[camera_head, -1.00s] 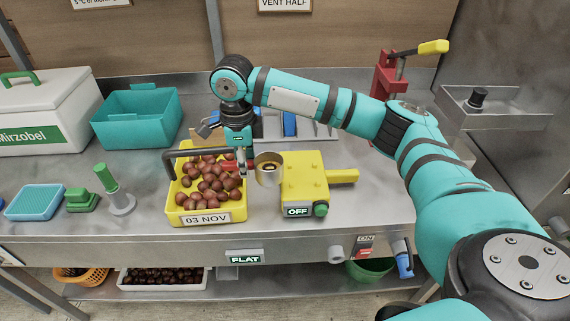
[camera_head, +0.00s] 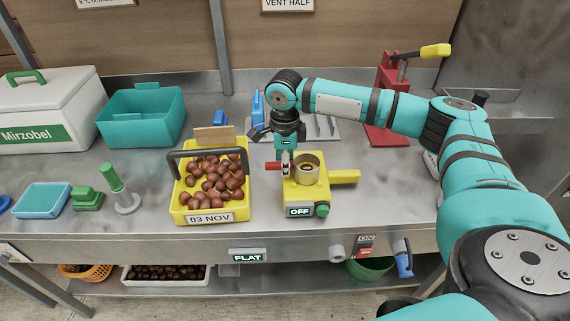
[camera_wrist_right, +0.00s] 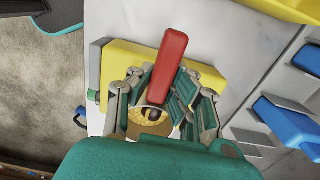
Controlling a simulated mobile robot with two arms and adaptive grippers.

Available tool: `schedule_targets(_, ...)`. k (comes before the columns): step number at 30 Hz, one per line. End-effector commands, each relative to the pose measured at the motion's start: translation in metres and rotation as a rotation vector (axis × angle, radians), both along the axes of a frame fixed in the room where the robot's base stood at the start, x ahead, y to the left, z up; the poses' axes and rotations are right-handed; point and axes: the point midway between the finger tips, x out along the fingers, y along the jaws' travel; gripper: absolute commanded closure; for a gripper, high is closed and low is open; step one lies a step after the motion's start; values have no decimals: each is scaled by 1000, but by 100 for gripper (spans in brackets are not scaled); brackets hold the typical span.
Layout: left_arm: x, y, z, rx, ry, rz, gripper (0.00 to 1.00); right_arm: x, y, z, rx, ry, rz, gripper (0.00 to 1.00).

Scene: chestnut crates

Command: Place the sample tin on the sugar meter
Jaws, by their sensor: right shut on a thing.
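The sugar meter (camera_head: 303,192) is a yellow box on the steel bench, with an OFF label, a green knob and a yellow bar on its right side. The sample tin (camera_head: 307,171) is a small tan cup with a red handle (camera_head: 272,166). It is upright over the top of the meter; I cannot tell if it touches. My right gripper (camera_head: 286,169) points down at the tin's left side, shut on the tin. In the right wrist view, the tin (camera_wrist_right: 152,118) shows between the fingers, with the meter (camera_wrist_right: 117,62) behind. My left gripper is not in view.
A yellow crate of chestnuts (camera_head: 180,207) with a dark handle stands close left of the meter. A red press (camera_head: 385,100) stands behind right. A teal bin (camera_head: 125,134) and a white cooler (camera_head: 45,102) are at back left.

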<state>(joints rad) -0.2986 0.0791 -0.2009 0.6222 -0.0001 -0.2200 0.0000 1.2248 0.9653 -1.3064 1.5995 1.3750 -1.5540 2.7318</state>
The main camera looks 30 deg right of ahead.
Motion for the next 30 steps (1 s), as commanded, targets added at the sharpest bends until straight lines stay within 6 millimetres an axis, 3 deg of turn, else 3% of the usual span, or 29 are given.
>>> schedule_targets(11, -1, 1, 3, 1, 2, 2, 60, 0, 0, -3, 0, 1, 0, 100)
schedule_targets(12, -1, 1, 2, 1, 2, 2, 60, 0, 0, -4, 0, 1, 1, 82)
schedule_targets(17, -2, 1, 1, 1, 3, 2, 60, 0, 0, -4, 0, 0, 0, 63)
schedule_targets(26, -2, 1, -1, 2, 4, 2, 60, 0, 0, -3, -1, -1, 0, 63)
schedule_targets(30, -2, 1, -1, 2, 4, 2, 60, 1, 0, 13, 0, -4, -1, 63)
